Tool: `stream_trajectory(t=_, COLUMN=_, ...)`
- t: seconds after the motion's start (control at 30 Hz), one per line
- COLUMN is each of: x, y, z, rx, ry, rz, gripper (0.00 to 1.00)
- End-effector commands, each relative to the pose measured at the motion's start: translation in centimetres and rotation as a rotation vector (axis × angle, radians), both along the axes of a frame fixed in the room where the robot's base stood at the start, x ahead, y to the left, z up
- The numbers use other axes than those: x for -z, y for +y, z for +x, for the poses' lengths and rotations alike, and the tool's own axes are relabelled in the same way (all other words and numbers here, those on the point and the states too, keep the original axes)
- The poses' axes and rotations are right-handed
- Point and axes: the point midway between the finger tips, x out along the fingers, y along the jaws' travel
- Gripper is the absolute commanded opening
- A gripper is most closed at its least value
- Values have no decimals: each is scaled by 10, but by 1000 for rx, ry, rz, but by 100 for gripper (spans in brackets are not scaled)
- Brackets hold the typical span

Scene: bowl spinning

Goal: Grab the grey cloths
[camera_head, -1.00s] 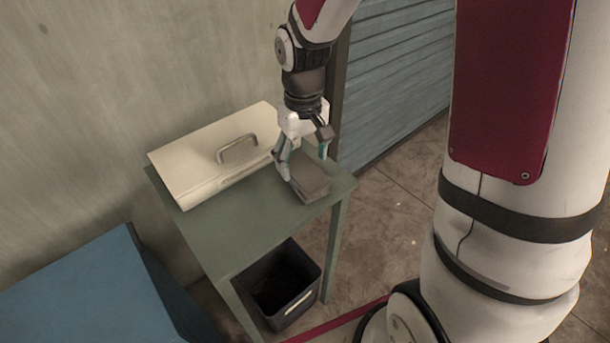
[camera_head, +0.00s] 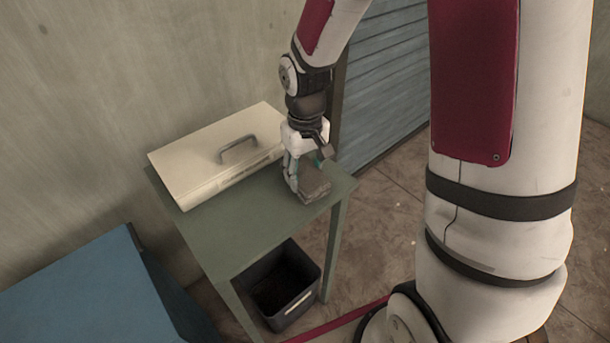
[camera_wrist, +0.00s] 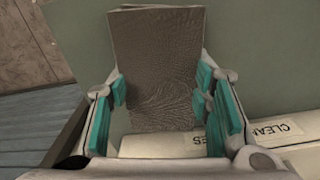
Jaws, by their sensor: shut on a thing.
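The grey cloths (camera_head: 313,183) form a flat folded stack at the right end of the green table (camera_head: 225,235). My gripper (camera_head: 305,178) is over the stack, pointing down, with its fingers at the sides of the cloths. In the wrist view, the grey-brown cloths (camera_wrist: 155,70) lie between the two teal finger pads of my gripper (camera_wrist: 160,105). The gripper is shut on the cloths. In the head view the gripper hides the back part of the stack. The cloths look at or very near table height; I cannot tell whether they touch it.
A cream box (camera_head: 215,155) with a grey handle stands on the table, left of the gripper. A dark bin (camera_head: 285,290) is on the floor under the table. A blue surface (camera_head: 95,295) is at lower left. The table's front left is clear.

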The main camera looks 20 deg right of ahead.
Motion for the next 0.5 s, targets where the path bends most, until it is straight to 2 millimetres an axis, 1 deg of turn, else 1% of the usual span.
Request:
stream_trajectory(t=0.13, x=-1, y=0, z=0, rx=0, ry=-1, rz=0, gripper=17)
stream_trajectory(t=0.27, x=-6, y=0, z=1, rx=0, ry=-3, rz=-1, gripper=17)
stream_trajectory(t=0.37, x=-15, y=0, z=1, rx=0, ry=-3, rz=-1, gripper=17)
stream_trajectory(t=0.5, x=-34, y=0, z=2, rx=0, ry=-6, rz=-1, gripper=17)
